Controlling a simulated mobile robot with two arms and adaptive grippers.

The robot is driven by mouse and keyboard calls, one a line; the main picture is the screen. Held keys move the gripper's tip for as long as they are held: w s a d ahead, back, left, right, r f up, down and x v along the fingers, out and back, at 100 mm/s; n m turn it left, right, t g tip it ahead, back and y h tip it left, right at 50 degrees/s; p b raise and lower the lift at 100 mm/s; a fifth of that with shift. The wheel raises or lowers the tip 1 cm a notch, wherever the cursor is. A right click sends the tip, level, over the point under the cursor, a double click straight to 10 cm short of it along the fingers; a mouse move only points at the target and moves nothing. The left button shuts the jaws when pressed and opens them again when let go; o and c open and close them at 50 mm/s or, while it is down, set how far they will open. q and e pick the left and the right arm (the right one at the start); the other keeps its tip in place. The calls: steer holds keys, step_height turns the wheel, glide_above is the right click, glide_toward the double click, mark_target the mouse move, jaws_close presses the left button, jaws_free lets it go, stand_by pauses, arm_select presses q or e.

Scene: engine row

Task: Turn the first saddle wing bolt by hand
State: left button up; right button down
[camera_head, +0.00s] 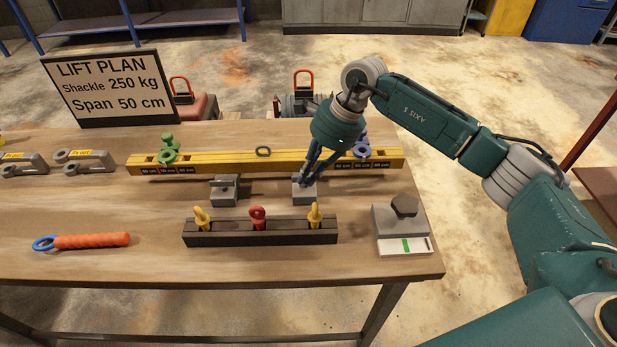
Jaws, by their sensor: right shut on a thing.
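The yellow beam (215,165) lies across the table with a green saddle fitting (168,150) near its left end. A purple-blue saddle fitting (364,149) is near its right end, partly behind my right arm. My right gripper (304,180) points down in front of the beam. It is shut on a small part on top of the right grey block (304,199). The fingers mostly hide that part, so I cannot tell if it is a wing bolt. A similar grey block (224,197) stands to the left. My left gripper is not in view.
A dark rack (260,236) holding yellow and red eye pieces stands in front of the blocks. An orange-handled tool (92,240) lies front left, grey shackles (85,162) at left. A grey block with a dark hex knob (404,206) is at right. A lift plan sign (110,90) stands behind.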

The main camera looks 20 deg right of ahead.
steer(key=c, duration=1.8)
jaws_free()
steer(key=shift+r, duration=0.15)
steer(key=v, duration=1.1)
steer(key=shift+r, duration=0.4)
steer(key=shift+d, duration=0.15)
